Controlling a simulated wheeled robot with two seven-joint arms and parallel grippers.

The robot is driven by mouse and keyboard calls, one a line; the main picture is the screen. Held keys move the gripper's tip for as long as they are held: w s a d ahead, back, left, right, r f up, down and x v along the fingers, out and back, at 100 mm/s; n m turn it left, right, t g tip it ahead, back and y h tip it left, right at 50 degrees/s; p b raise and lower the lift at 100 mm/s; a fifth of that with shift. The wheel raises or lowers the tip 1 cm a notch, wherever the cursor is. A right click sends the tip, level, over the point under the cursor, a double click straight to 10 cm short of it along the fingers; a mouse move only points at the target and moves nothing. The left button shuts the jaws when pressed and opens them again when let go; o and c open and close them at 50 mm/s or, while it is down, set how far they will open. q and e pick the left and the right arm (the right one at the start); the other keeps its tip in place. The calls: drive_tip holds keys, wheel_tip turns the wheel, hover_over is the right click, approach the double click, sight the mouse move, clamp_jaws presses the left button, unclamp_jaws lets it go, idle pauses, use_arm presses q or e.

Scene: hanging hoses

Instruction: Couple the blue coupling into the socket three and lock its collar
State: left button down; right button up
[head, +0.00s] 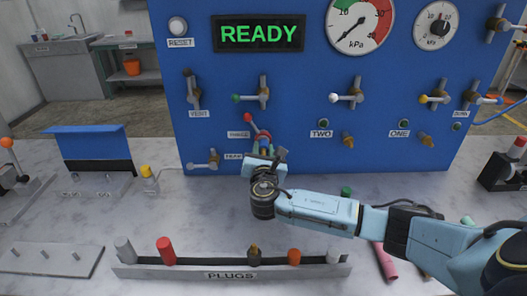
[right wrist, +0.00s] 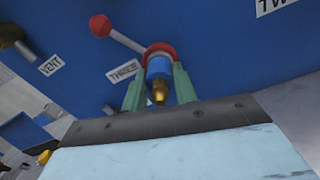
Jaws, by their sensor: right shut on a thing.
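My right gripper (head: 262,152) is at the blue panel, at the socket labelled THREE. In the right wrist view its green fingers (right wrist: 159,76) close on both sides of the blue coupling (right wrist: 158,67), whose brass end (right wrist: 159,93) points back toward my wrist. The coupling's front meets the red collar (right wrist: 158,48) of socket three; how deep it sits cannot be told. The collar's lever, with a red ball (right wrist: 100,25), points up and left. The collar also shows in the head view (head: 263,134). My left gripper is out of view.
The blue panel (head: 300,95) carries several levers, two gauges and a READY display (head: 259,33). Sockets TWO and ONE lie to the right. A PLUGS rack (head: 200,274) stands at the table's front. A yellow-topped piece (head: 148,175) stands left of my gripper. Bare tabletop lies between.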

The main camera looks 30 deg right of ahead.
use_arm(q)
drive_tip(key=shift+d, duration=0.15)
use_arm(e)
drive_tip(key=shift+w, duration=0.1)
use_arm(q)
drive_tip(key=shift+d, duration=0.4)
use_arm(e)
drive_tip(key=shift+d, duration=0.1)
drive_tip(key=o, duration=1.1)
drive_tip(key=shift+w, duration=0.1)
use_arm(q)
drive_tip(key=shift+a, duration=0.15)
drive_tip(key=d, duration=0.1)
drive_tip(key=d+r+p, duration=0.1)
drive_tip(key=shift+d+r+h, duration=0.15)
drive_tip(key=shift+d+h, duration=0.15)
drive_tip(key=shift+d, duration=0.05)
use_arm(e)
drive_tip(key=v, duration=1.3)
